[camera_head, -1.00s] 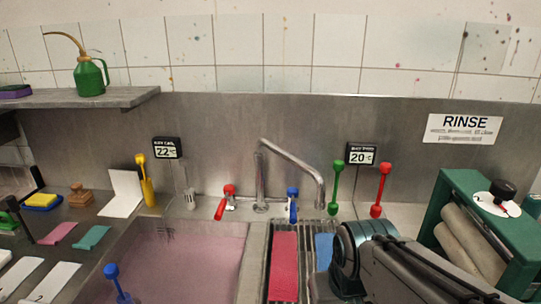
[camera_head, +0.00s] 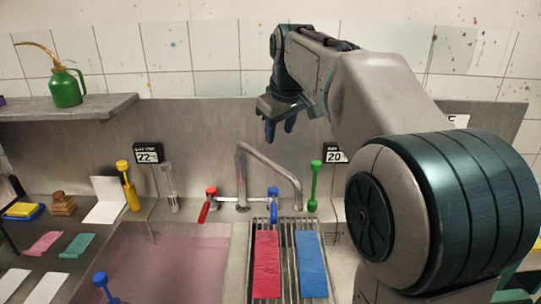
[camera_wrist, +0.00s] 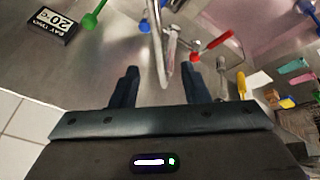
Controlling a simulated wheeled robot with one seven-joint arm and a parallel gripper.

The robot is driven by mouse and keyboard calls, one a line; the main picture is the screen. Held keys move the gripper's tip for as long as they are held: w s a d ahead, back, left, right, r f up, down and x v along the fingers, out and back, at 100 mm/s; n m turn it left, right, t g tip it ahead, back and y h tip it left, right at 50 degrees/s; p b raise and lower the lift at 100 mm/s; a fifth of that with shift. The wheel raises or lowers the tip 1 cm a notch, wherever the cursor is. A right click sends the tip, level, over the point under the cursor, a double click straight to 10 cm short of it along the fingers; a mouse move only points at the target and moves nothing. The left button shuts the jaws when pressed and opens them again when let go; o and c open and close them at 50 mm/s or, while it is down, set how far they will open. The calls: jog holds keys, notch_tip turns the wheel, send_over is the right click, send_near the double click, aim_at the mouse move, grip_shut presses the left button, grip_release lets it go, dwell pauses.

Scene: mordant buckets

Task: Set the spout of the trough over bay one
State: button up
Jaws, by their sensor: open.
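The chrome spout (camera_head: 272,162) rises behind the sinks and bends to the right. Its tip hangs at the back of the slatted rack (camera_head: 284,270), right of the pink-filled bay (camera_head: 165,265). No bay number is readable here. My gripper (camera_head: 280,131) is open and empty, raised above and behind the spout, near the back wall, with fingers pointing down. In the wrist view the spout (camera_wrist: 158,50) crosses the gap between the fingers of my gripper (camera_wrist: 160,70); I cannot tell the distance, and no contact is clear.
Red (camera_head: 207,205) and blue (camera_head: 273,205) tap handles flank the spout's base. Green (camera_head: 315,185) and yellow (camera_head: 128,185) tools stand upright along the back. Red (camera_head: 266,265) and blue (camera_head: 311,265) strips lie on the rack. A green oil can (camera_head: 65,88) stands on the shelf at left.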

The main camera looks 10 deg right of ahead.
aim_at(272, 163)
jog(key=x, duration=0.4)
jog(key=p+x, duration=0.1)
jog(key=x, duration=0.8)
jog(key=shift+w, duration=0.45)
jog(key=shift+a, duration=0.15)
grip_shut()
